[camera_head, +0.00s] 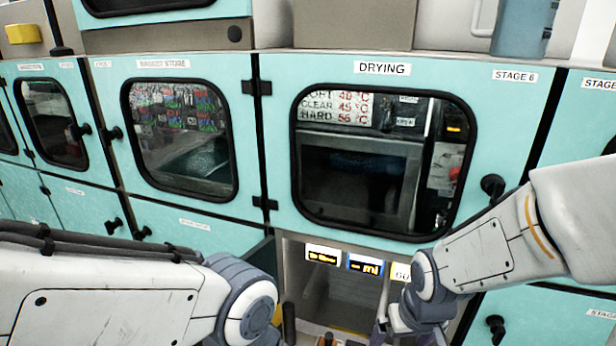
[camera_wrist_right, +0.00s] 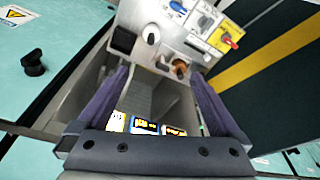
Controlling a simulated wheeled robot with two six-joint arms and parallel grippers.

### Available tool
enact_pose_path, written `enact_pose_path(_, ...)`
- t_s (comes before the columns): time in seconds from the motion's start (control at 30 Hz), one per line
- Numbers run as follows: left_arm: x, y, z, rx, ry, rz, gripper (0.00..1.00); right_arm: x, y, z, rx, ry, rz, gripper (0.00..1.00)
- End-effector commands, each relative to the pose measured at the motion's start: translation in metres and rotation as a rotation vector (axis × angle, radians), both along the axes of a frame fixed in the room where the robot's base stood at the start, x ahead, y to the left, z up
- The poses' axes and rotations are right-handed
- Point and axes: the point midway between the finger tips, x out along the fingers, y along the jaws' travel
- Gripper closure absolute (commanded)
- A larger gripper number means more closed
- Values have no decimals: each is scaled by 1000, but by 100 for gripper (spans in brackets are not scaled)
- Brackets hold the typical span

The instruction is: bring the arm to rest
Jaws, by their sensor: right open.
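My right arm (camera_head: 500,240) comes in from the right in the head view and reaches down to the open bay (camera_head: 335,295) below the DRYING door. My right gripper (camera_wrist_right: 160,75) is open in the right wrist view, with its two dark fingers apart and nothing seen between them but the bay behind. My left arm (camera_head: 110,295) lies across the lower left of the head view. Its wrist end is near the bay's left side, and its gripper is not visible.
The DRYING door (camera_head: 480,100) and basket store door (camera_head: 235,100) are shut. Lit displays (camera_head: 323,255) line the bay's top. The right wrist view shows a panel with knobs (camera_wrist_right: 205,22) and a black-and-yellow striped surface (camera_wrist_right: 265,60). A blue jug (camera_head: 522,28) stands on top at right.

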Motion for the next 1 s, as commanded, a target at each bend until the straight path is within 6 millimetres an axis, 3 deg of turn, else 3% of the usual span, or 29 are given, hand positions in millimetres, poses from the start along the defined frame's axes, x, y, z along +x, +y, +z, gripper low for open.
enact_pose_path(0.33,0,0,0,0,0,0,50,-40,62,22,11,61,234,0)
enact_pose_path(0.6,0,0,0,0,0,0,50,-104,108,45,12,141,495,0)
enact_pose_path(0.77,0,0,0,0,0,0,50,-126,115,51,7,171,572,0)
enact_pose_path(1.0,0,0,0,0,0,0,50,-128,116,52,6,176,579,0)
